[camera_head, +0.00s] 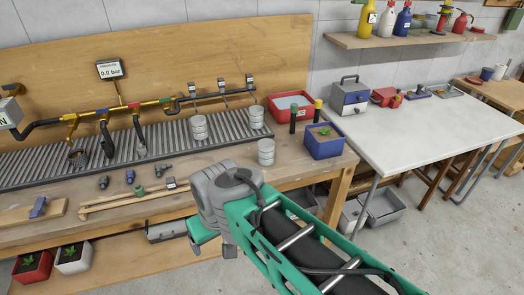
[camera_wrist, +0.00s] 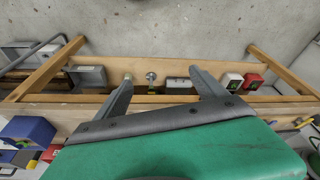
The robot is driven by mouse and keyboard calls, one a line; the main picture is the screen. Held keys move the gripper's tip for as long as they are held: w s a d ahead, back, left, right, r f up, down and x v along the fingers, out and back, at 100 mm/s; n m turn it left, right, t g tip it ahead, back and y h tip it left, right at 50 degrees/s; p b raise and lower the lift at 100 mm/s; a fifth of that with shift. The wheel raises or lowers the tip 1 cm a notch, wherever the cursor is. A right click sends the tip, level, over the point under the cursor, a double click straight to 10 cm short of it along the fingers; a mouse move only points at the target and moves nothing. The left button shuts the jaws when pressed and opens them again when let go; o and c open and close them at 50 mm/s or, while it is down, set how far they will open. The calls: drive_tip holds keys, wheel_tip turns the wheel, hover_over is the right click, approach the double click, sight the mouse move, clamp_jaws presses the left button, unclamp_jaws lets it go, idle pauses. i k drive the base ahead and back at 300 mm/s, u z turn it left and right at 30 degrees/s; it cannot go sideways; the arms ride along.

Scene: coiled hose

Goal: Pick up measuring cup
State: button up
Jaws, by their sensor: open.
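Three pale grey ridged cups stand at the workbench: one cup (camera_head: 199,127) on the slatted grate, a second cup (camera_head: 256,115) farther right on it, and a third cup (camera_head: 266,151) near the front edge. They look alike, and I cannot tell which is the measuring cup. My gripper (camera_wrist: 160,75) is open and empty, its two grey fingers apart in the wrist view. In the head view it is in front of the bench's front edge, nearer me than the cups. No cup is recognisable in the wrist view.
A blue planter (camera_head: 323,141) stands right of the third cup, with a red tub (camera_head: 290,106) behind. Wooden strips (camera_head: 130,200) and small fittings lie on the bench front. A white table (camera_head: 420,125) stands right. A lower shelf (camera_wrist: 225,98) holds pots.

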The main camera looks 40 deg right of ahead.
sight(266, 146)
drive_tip(key=z, duration=1.5)
drive_tip(key=i, duration=1.15)
drive_tip(key=u, duration=2.6)
